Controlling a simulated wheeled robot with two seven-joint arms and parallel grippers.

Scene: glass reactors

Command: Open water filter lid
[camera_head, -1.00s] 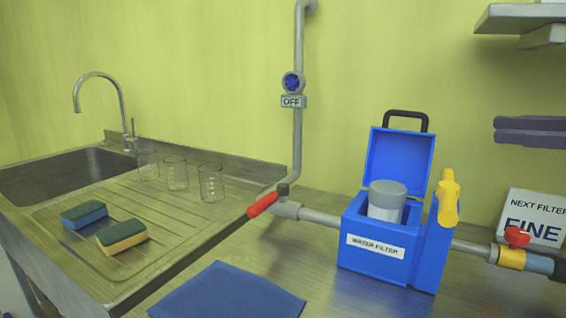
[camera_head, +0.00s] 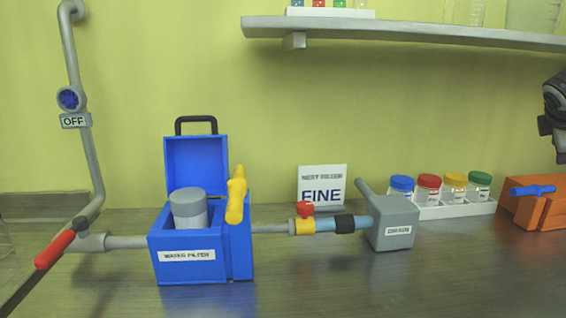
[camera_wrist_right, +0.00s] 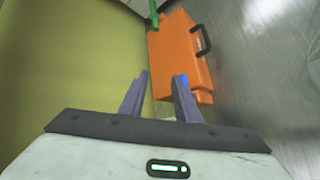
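The blue water filter box (camera_head: 190,270) stands on the counter at the left of the head view, with a white label on its front. Its blue lid (camera_head: 196,165) with a black handle stands upright at the back, open. A grey-topped white cartridge (camera_head: 188,210) sits upright inside. A yellow lever (camera_head: 236,195) points upward at the box's right side. My right gripper's two fingers (camera_wrist_right: 156,85) are apart with nothing between them in the wrist view, far to the right of the filter. My left gripper is not in view.
A sign reading FINE (camera_head: 322,186) leans at the wall. A grey box (camera_head: 392,232) joins the pipe. Several colour-lidded jars stand in a white tray (camera_head: 455,209). An orange case (camera_head: 540,208) is at the right. A shelf (camera_head: 420,33) hangs above. The front counter is clear.

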